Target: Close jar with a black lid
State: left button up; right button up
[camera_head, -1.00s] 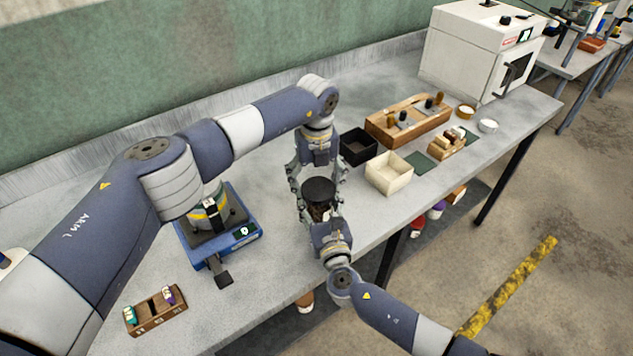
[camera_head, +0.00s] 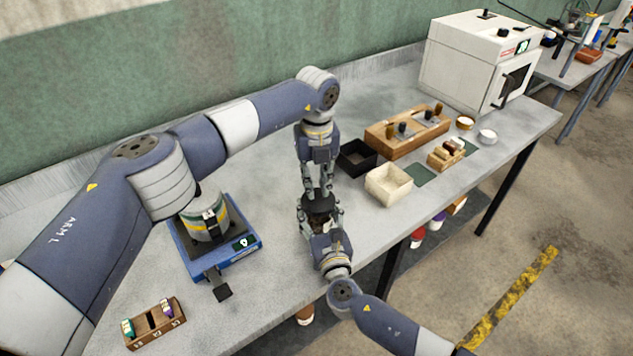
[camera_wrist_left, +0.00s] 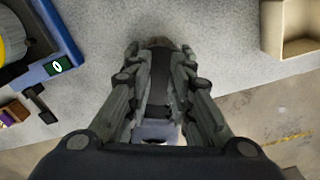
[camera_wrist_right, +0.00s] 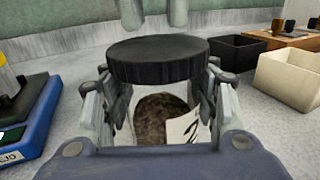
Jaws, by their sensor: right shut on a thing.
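The jar (camera_wrist_right: 160,120), with dark grainy contents and a pale label, is upright in my right gripper (camera_head: 320,220), which is shut around its sides. The black lid (camera_wrist_right: 158,58) sits level on the jar's mouth in the right wrist view; whether it is fully seated I cannot tell. My left gripper (camera_head: 318,188) points down just above the lid. Its fingers are drawn partly together, with a narrow gap between them and nothing visibly gripped. The fingertips also show above the lid in the right wrist view (camera_wrist_right: 154,15). In the left wrist view the fingers largely hide the jar.
A blue scale (camera_head: 238,252) carrying a banded container stands left, with a small wooden rack (camera_head: 155,322) in front. A black box (camera_head: 352,160), a cream box (camera_head: 392,185) and a wooden tool block (camera_head: 400,135) stand right. A white oven (camera_head: 470,60) is at the back right.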

pick_arm(q)
jog(key=shift+f, duration=0.35)
dwell(0.3)
jog(key=shift+f, duration=0.4)
jog(key=shift+r, duration=0.1)
jog(key=shift+r, duration=1.95)
pick_arm(e)
jog(key=o, duration=1.6)
jog(key=shift+s, duration=0.1)
jog(key=v, duration=1.2)
jog(key=shift+f, duration=0.1)
